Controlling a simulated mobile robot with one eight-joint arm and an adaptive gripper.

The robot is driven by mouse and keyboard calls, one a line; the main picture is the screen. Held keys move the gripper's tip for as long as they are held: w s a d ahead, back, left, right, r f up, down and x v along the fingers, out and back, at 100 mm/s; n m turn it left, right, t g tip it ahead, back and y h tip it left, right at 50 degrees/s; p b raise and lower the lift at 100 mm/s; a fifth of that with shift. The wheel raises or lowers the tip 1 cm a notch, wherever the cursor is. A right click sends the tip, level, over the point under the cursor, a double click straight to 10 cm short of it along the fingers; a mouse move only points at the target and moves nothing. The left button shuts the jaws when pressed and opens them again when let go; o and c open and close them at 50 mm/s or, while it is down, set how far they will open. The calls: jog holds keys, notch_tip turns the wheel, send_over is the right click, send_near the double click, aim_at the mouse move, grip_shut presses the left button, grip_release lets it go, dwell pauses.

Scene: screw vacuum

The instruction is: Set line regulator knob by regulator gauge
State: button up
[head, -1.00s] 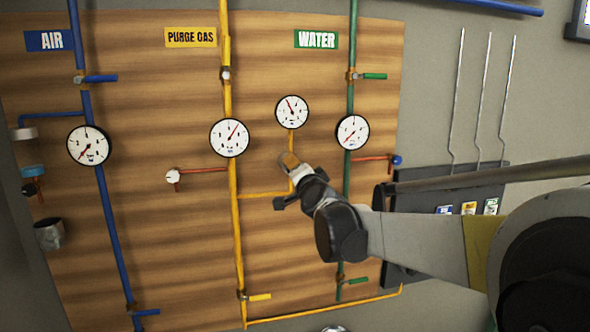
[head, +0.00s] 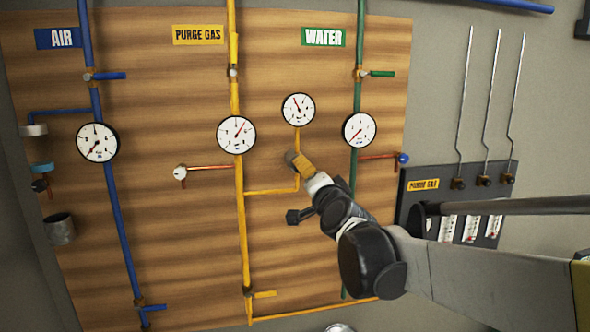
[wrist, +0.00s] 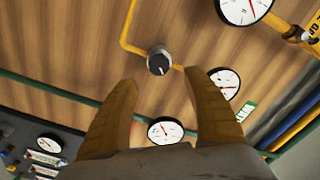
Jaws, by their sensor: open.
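The line regulator knob (wrist: 159,62) is round and dark with a pale pointer mark, on the yellow branch pipe in the wrist view. My gripper (wrist: 163,82) is open, its two yellow fingers spread on either side below the knob; contact is not visible. In the head view my gripper (head: 296,161) is at the yellow branch and mostly covers the knob. The regulator gauge (head: 298,109) is the small white dial atop this branch, its red needle pointing up-left. It also shows in the wrist view (wrist: 225,83), partly behind a finger.
The purge gas gauge (head: 236,134) is left of my gripper, the water gauge (head: 359,129) right, and the air gauge (head: 97,142) far left. A dark flowmeter panel (head: 420,205) stands at right.

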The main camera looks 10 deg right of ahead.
jog(key=s, duration=0.3)
jog(key=shift+s, duration=0.35)
jog(key=s+f+n+g+b, duration=0.3)
jog(key=s+f+b, duration=0.5)
jog(key=f, duration=0.8)
jog(key=s+f+n+g+b, duration=0.4)
jog(key=s+f+b, duration=0.4)
jog(key=s+f, duration=0.4)
jog(key=s+f+n+g+b, duration=0.4)
jog(key=s+f+b, duration=0.4)
jog(key=f, duration=1.2)
jog(key=shift+s+f+b, duration=0.35)
jog(key=shift+s+f, duration=0.05)
jog(key=shift+s, duration=0.5)
jog(key=shift+a+r, duration=0.1)
